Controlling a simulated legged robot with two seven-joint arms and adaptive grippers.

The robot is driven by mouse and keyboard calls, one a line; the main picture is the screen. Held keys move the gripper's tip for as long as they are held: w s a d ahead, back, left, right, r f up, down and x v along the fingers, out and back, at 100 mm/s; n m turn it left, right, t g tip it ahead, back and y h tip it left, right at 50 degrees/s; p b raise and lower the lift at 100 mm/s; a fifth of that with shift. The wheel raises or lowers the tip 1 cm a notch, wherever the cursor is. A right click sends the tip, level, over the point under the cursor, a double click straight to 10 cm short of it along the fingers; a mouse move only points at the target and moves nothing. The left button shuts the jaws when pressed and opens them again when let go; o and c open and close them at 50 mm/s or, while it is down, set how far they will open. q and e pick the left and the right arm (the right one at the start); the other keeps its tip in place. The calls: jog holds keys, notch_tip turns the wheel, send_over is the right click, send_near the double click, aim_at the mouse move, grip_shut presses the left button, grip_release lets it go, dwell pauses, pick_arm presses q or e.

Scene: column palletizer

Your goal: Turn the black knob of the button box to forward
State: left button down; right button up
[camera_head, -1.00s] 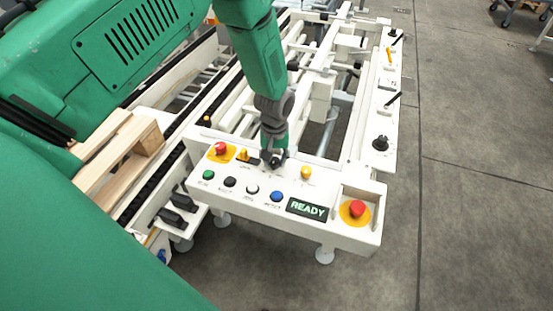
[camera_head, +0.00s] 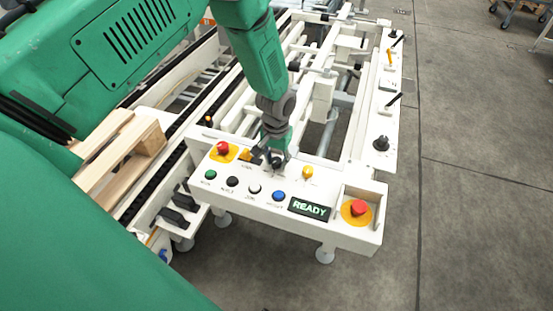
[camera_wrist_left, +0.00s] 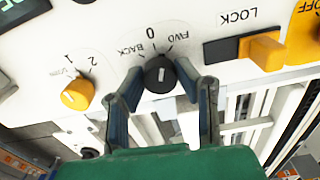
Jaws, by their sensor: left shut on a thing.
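The white button box (camera_head: 236,184) stands at the near end of the machine, its screen reading READY. My left gripper (camera_head: 277,163) reaches down onto its upper edge, hiding most of the knob in the head view. In the left wrist view the black knob (camera_wrist_left: 160,75) sits between the two fingers of my left gripper (camera_wrist_left: 163,82), which is shut on it. Marks BACK, 0 and FWD stand around it. Its white line points roughly up, near 0 and FWD; I cannot tell exactly which. My right gripper is out of view.
Close to the knob are a yellow selector (camera_wrist_left: 77,94) and a yellow LOCK handle (camera_wrist_left: 261,50). Red buttons (camera_head: 223,147) and (camera_head: 358,207) sit at the box's ends. Wooden pallet boards (camera_head: 118,150) lie at left.

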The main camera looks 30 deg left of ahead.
aim_at(277, 159)
pick_arm(q)
jog(key=shift+w+m, duration=0.1)
jog(key=shift+m, duration=2.1)
jog(key=c, duration=1.2)
grip_release()
jog(key=shift+w+f, duration=0.1)
jog(key=shift+w, duration=0.05)
jog(key=shift+r, duration=0.4)
notch_tip(277, 159, up, 11)
